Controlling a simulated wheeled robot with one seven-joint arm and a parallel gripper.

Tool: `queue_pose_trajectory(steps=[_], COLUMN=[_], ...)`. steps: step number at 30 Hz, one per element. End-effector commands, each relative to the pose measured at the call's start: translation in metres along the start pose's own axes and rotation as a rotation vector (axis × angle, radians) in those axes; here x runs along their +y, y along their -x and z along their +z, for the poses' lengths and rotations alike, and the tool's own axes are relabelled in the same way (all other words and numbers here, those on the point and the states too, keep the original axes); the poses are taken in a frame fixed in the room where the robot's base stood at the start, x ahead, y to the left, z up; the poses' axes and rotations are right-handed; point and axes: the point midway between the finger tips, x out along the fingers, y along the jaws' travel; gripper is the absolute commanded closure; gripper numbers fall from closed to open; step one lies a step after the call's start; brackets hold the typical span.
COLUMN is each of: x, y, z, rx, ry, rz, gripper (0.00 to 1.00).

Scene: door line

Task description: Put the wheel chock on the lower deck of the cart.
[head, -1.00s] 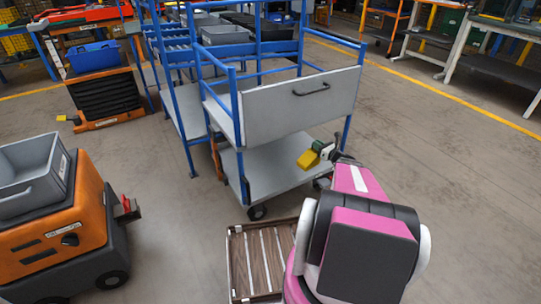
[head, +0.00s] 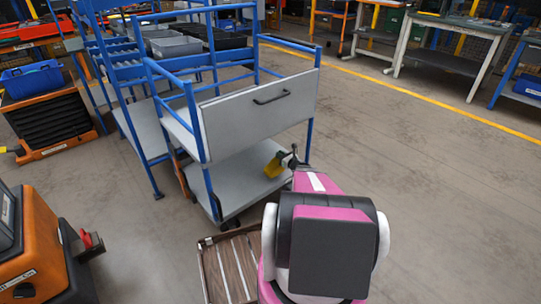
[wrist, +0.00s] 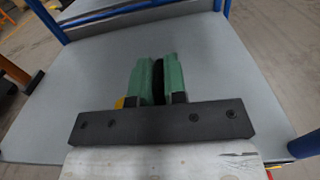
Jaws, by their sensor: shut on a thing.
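The wheel chock (head: 274,167) is a yellow piece at the end of my arm in the head view. My gripper (head: 287,157) is shut on it, with dark and green parts beside the yellow. In the wrist view my gripper's green fingers (wrist: 157,80) close around a black part, and a bit of the yellow chock (wrist: 120,102) shows at the left. The cart (head: 260,108) is blue-framed with a grey upper panel. The chock appears over its grey lower deck (head: 232,180), which fills most of the wrist view (wrist: 215,60). I cannot tell whether chock and deck touch.
The cart's blue posts and upper panel stand close above and around my gripper. A slatted wooden platform (head: 230,268) lies in front of the cart. An orange machine (head: 28,240) is at the lower left. Open floor (head: 430,190) lies to the right.

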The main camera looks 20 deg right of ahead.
Motion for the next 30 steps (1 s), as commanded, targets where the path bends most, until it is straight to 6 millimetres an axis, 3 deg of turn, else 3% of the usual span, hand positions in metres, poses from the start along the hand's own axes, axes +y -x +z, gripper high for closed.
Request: queue_pose_trajectory(steps=[3,9,18,24,30], x=[-0.001,-0.001,0.0,-0.001,0.0], y=[-0.029,-0.055,-0.077,-0.076,-0.074], z=[-0.001,0.001,0.0,-0.031,-0.034], rx=[-0.001,-0.001,-0.001,0.0,-0.001], ry=[0.0,-0.001,-0.001,-0.002,-0.001], rz=[0.002,0.0,0.002,0.0,0.0], gripper=[1.0,1.0,1.0,1.0,1.0])
